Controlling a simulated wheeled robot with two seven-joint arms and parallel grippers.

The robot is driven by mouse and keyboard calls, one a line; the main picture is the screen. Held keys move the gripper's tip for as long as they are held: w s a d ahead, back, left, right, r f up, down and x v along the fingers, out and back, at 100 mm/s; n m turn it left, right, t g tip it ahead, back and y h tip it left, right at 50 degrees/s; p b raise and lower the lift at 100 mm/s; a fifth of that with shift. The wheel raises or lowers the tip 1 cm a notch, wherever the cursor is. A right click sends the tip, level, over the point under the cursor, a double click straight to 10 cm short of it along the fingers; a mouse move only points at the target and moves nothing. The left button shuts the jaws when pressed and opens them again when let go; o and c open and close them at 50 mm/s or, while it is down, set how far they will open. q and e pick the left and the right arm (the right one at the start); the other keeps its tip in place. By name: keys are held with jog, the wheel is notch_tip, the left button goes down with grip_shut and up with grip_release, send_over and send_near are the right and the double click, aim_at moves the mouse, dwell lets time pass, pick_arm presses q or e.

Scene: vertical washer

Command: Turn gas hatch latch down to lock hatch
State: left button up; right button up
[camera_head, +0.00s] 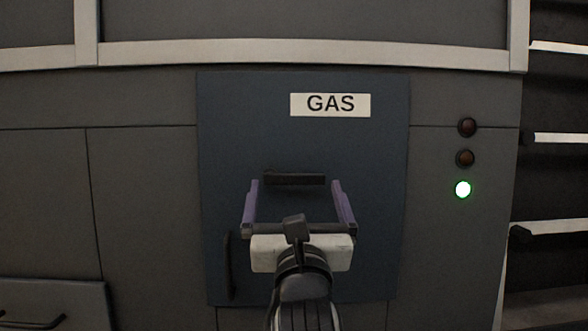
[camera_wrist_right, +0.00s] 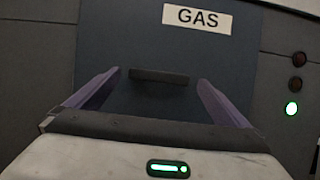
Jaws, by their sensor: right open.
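The gas hatch (camera_head: 303,130) is a dark blue panel with a white GAS label (camera_head: 330,104); it also shows in the right wrist view (camera_wrist_right: 225,60). It looks flush with the grey front. The latch (camera_head: 294,179) is a dark bar lying horizontal at the middle of the hatch; it also shows in the right wrist view (camera_wrist_right: 159,76). My right gripper (camera_head: 295,187) is open, its purple fingers on either side of the latch in the picture. Whether the fingertips reach the latch's depth is hard to tell. My left gripper is not in view.
A dark vertical handle (camera_head: 228,264) is at the hatch's lower left. Two dark red lamps and a lit green lamp (camera_head: 462,190) sit to the right. A drawer handle (camera_head: 32,322) is at lower left. Open shelving (camera_head: 565,138) stands at the far right.

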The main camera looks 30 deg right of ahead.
aim_at(295, 175)
jog(key=p+x, duration=0.1)
jog(key=x, duration=0.5)
jog(key=shift+w+d+r+p, duration=0.2)
jog(key=shift+w+p, duration=0.05)
jog(key=shift+p, duration=0.05)
